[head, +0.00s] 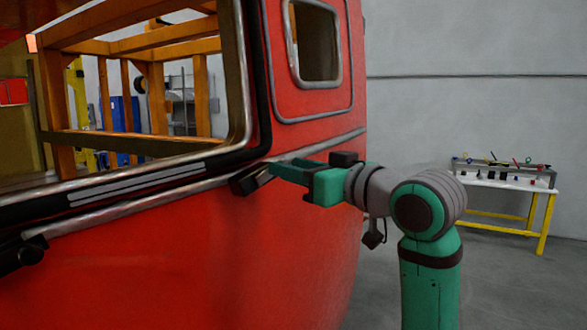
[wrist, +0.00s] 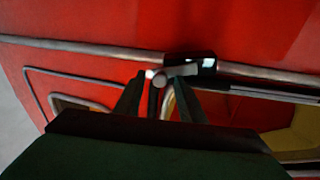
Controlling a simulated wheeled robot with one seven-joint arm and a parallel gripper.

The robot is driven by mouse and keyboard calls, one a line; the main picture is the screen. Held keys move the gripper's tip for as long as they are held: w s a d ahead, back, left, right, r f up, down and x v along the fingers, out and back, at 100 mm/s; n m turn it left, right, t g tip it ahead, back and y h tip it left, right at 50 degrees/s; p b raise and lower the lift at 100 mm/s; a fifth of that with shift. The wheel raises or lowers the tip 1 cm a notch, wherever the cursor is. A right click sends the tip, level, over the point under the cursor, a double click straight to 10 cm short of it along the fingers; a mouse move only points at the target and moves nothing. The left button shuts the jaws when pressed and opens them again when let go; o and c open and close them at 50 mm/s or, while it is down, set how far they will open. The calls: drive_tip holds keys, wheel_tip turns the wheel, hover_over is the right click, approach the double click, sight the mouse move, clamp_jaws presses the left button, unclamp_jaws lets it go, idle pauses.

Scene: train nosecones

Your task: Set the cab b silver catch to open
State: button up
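The red train nosecone (head: 230,250) fills the left of the head view. A catch with a black mount (head: 250,180) sits on its silver trim below the window corner. In the wrist view the catch shows a bright silver end (wrist: 178,71) and a black block (wrist: 205,63). My gripper (head: 268,170) reaches it from the right. The catch's exact position is hard to tell.
Another dark fitting (head: 22,255) is on the nosecone at the lower left. The window opening (head: 130,95) shows an orange frame inside. A white-topped table (head: 500,183) with yellow legs and small items stands at the right by a grey wall.

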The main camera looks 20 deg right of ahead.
clamp_jaws()
drive_tip(key=shift+f+m, duration=0.25)
drive_tip(key=shift+m, duration=0.45)
drive_tip(key=shift+d, duration=0.1)
unclamp_jaws()
drive_tip(key=shift+s, duration=0.1)
drive_tip(key=v, duration=1)
drive_tip(key=shift+s, duration=0.4)
drive_tip(key=shift+d, duration=0.1)
